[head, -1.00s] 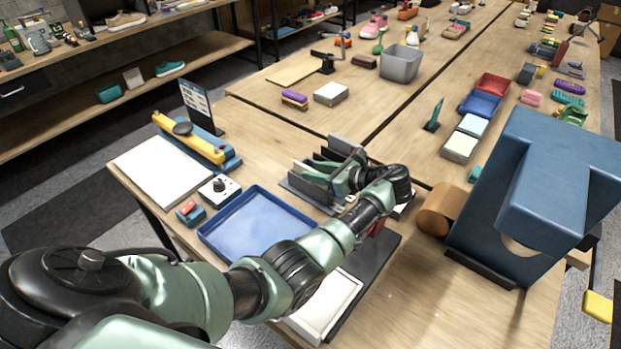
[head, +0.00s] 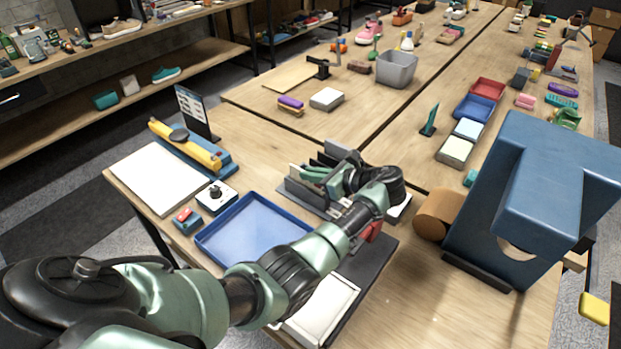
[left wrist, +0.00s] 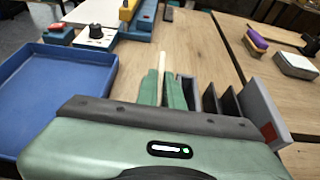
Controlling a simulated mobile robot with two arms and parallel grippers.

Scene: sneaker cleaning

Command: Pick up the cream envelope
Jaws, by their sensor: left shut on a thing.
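The cream envelope (left wrist: 162,64) shows in the left wrist view as a thin pale edge standing upright between my two green fingers. My left gripper (left wrist: 162,90) is shut on it; it also shows in the head view (head: 312,176), over the dark sorter rack (head: 303,196). In the head view I cannot make out the envelope apart from the fingers. In the left wrist view the rack's upright dividers (left wrist: 229,103) stand just right of the fingers. I cannot tell whether the envelope's lower edge is clear of the rack. My right gripper is not in view.
A blue tray (head: 250,232) lies left of the rack, with a control box with a knob (head: 216,196) beyond it. A big blue stand (head: 530,200) with a brown roll (head: 438,213) is at the right. A white-topped box (head: 318,310) sits at the front.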

